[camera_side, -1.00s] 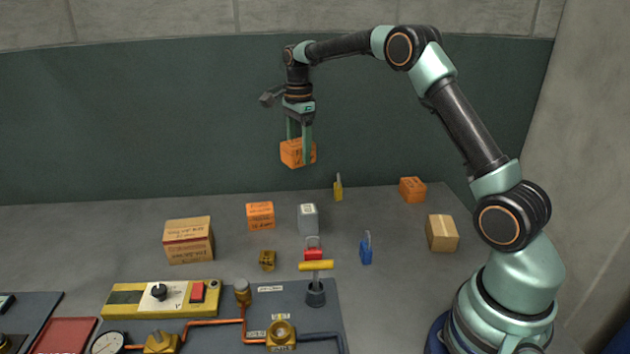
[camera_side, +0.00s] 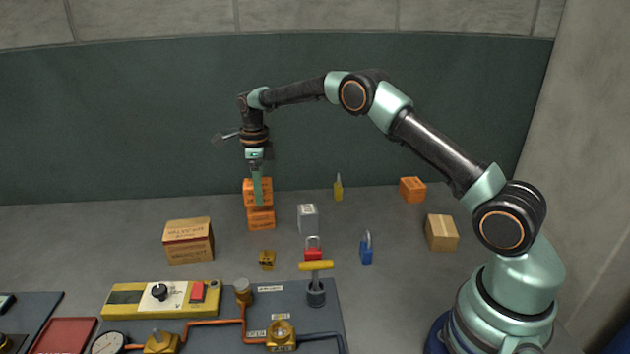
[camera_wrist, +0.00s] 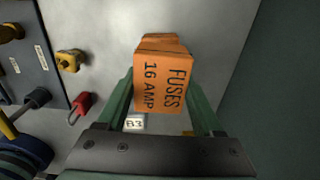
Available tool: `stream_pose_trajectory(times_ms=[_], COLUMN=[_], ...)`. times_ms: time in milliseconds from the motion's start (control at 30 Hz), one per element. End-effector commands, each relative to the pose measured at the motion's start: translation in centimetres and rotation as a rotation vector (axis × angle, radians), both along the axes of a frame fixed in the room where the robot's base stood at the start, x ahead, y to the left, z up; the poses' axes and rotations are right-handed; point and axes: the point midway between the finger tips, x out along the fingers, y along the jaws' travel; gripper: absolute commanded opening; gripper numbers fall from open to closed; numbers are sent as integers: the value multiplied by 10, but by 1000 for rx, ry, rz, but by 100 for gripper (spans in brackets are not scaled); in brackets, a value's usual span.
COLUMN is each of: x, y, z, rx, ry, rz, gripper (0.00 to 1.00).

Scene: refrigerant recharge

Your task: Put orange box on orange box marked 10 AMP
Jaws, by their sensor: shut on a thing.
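My gripper (camera_side: 258,190) is shut on an orange box (camera_side: 249,188), with green fingers on either side of it. In the wrist view this held box (camera_wrist: 165,82) reads "FUSES 16 AMP". The held box is upright, directly above a second orange box (camera_side: 261,222) on the table. No clear gap shows between the two, but I cannot tell whether the upper one rests its weight there. The lower box's print is too small to read in the side view. In the wrist view the held box hides most of what lies beneath it.
A cardboard box (camera_side: 188,242) stands to the left and a grey block (camera_side: 308,219) close to the right. Another orange box (camera_side: 412,189) stands farther right.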

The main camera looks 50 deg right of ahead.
Motion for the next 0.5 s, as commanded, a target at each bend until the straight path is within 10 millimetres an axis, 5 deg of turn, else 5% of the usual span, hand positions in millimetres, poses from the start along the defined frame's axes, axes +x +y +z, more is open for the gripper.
stream_pose_trajectory(times_ms=[167, 500], x=[0, 0], y=[0, 0], z=[-21, -24], rx=[0, 0], ry=[0, -1], rz=[0, 1], gripper=[10, 10])
